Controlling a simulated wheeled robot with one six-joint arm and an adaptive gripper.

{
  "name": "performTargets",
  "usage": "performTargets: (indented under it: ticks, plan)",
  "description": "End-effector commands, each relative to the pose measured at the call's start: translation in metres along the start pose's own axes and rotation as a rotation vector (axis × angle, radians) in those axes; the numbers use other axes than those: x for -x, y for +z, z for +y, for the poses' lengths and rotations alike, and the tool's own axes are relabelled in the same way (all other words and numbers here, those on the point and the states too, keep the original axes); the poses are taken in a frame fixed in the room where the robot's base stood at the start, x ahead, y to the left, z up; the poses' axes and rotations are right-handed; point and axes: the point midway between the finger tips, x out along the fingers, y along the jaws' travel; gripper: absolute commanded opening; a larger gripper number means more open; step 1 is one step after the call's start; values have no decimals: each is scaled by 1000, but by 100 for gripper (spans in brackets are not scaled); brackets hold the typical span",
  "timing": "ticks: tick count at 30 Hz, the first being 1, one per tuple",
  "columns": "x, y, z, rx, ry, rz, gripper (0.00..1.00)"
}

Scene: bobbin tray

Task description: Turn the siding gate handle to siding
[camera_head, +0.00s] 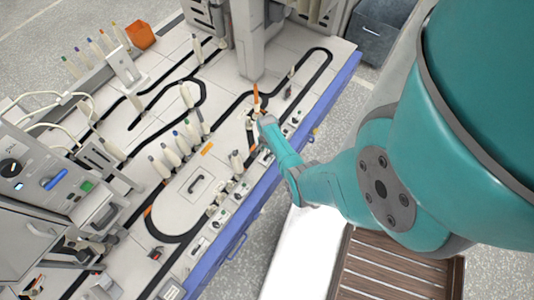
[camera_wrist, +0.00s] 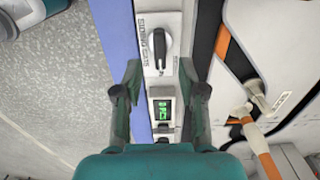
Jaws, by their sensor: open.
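The siding gate handle (camera_wrist: 159,48) is a black knob bar on a light plate marked "SIDING GATE" in the wrist view. Its bar runs roughly up and down in the picture, along the length of the plate. My gripper (camera_wrist: 159,66) is open, with one finger on each side of the plate's lower part. The fingertips sit just below the handle in the picture, and nothing is held between them. In the head view the end of my arm (camera_head: 268,122) is over the table's right edge, and the handle cannot be made out there.
A small green-lit display (camera_wrist: 163,110) lies below the handle plate. The table's blue edge (camera_wrist: 122,35) runs to the left, with grey floor beyond. An orange-and-white post (camera_wrist: 262,148) stands to the right. Several pale bobbins (camera_head: 172,154) stand along the black track in the head view.

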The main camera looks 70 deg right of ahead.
Motion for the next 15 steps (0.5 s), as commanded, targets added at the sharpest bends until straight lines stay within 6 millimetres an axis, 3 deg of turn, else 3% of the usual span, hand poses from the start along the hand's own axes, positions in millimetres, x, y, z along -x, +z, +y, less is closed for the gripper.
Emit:
performTargets:
  ticks: [15]
  plan:
    - [-40, 0, 0, 1, 0, 0, 41]
